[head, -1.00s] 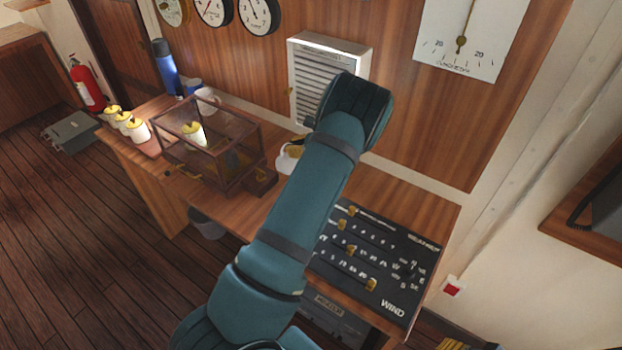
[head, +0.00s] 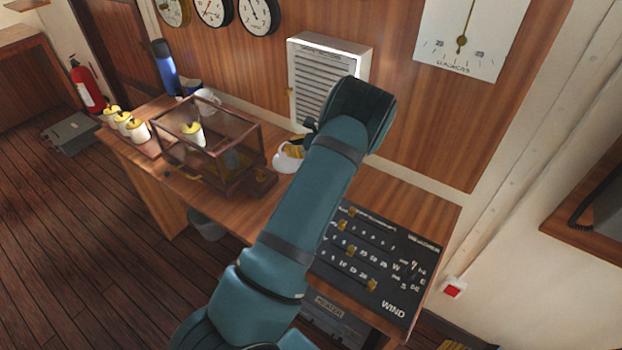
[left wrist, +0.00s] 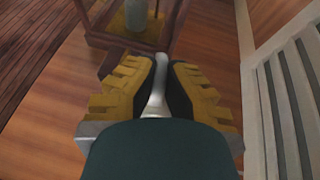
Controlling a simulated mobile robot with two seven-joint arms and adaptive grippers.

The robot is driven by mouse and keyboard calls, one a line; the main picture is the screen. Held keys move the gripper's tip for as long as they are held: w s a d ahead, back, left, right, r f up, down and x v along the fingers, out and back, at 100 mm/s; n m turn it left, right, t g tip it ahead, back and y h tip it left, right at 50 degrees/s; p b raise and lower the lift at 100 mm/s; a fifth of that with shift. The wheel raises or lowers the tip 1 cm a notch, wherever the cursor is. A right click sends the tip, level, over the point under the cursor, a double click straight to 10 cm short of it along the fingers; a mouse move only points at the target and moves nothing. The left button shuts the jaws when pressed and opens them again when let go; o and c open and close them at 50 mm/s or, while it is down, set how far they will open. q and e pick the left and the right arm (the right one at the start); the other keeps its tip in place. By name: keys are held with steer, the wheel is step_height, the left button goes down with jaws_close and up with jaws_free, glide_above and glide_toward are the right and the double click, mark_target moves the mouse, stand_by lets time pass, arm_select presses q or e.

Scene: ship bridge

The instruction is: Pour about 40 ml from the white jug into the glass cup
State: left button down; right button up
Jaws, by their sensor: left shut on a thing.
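The white jug (head: 286,163) is right of the glass-sided case on the wooden desk, partly hidden by my left arm. My left gripper (head: 294,151) is shut on it. In the left wrist view, the yellow-padded fingers of the gripper (left wrist: 155,92) close around the jug's slim white handle (left wrist: 156,90); the jug's body is hidden there. I cannot tell whether the jug touches the desk. I cannot make out the glass cup with certainty in either view. My right gripper is not in view.
The framed glass case (head: 195,168) stands close left of the jug. Yellow-lidded white pots (head: 138,132), a white mug (head: 207,101) and a blue bottle (head: 165,66) are farther left. A louvred panel (head: 318,80) is on the wall behind. A control panel (head: 375,262) lies to the right.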

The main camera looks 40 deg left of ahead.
arm_select(q)
steer(key=shift+w+d+r+y+b, duration=0.15)
steer(key=shift+d+r+y+b, duration=0.2)
steer(key=shift+d+y+b, duration=0.25)
stand_by(1.6)
steer(key=shift+a, duration=0.1)
